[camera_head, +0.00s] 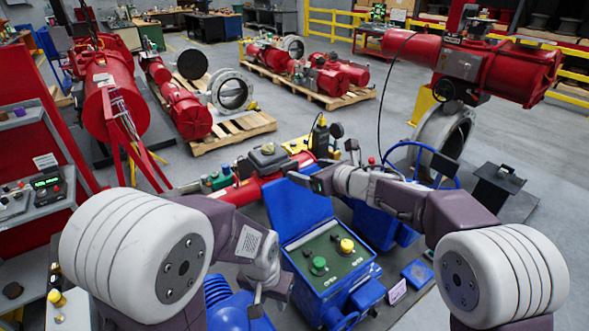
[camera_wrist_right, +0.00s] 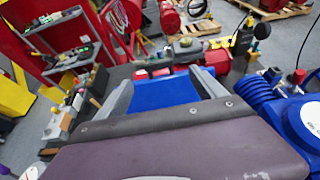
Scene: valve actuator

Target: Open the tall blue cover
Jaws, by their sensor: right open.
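The tall blue cover (camera_head: 297,207) stands raised at the back of a blue control box (camera_head: 328,268), leaving a dark panel with green and yellow knobs exposed. My right gripper (camera_head: 302,178) is at the cover's top edge in the head view. In the right wrist view, my right gripper (camera_wrist_right: 160,78) is open, its grey fingers spread with the blue cover (camera_wrist_right: 162,95) showing between them. I cannot tell whether they touch it. My left gripper (camera_head: 265,295) is low, left of the control box, and its finger opening is not clear.
A red actuator (camera_head: 250,187) lies behind the cover. A blue handwheel (camera_head: 420,165) and blue housing (camera_head: 375,225) stand at right. A ribbed blue part (camera_head: 232,305) is beside my left gripper. A red tool cart (camera_head: 30,140) stands at far left.

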